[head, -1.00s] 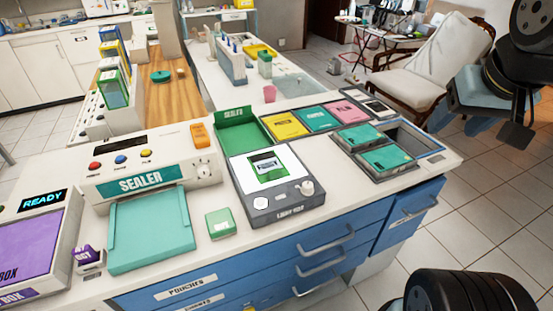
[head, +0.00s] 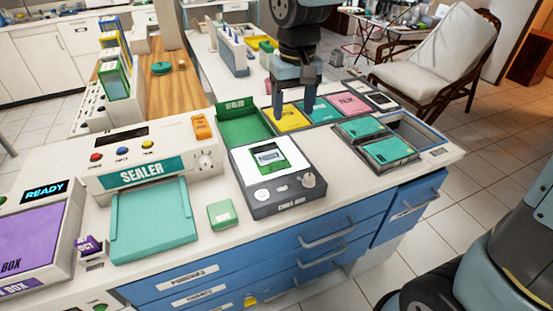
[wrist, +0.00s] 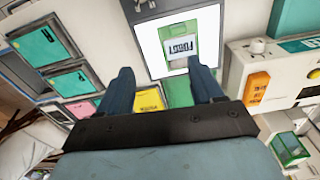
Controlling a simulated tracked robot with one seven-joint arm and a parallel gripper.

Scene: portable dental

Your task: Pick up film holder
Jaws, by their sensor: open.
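A green card-like holder (head: 268,155) lies on the white lit panel of the grey box (head: 290,208) in the middle of the counter; I take it to be the film holder. In the wrist view the green holder (wrist: 180,42), with a dark-lettered label, shows at the top, beyond the right fingertip. My gripper (head: 294,108) is open and empty, pointing down above the back of the counter near the yellow card. In the wrist view both fingers (wrist: 162,78) are spread apart, with nothing between them.
A green tray (head: 242,128) stands behind the lit box. Yellow (head: 290,118), teal and pink cards lie along the back. Teal packs (head: 388,151) sit in frames at right. The sealer (head: 150,165) and a small green box (head: 222,214) are at left.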

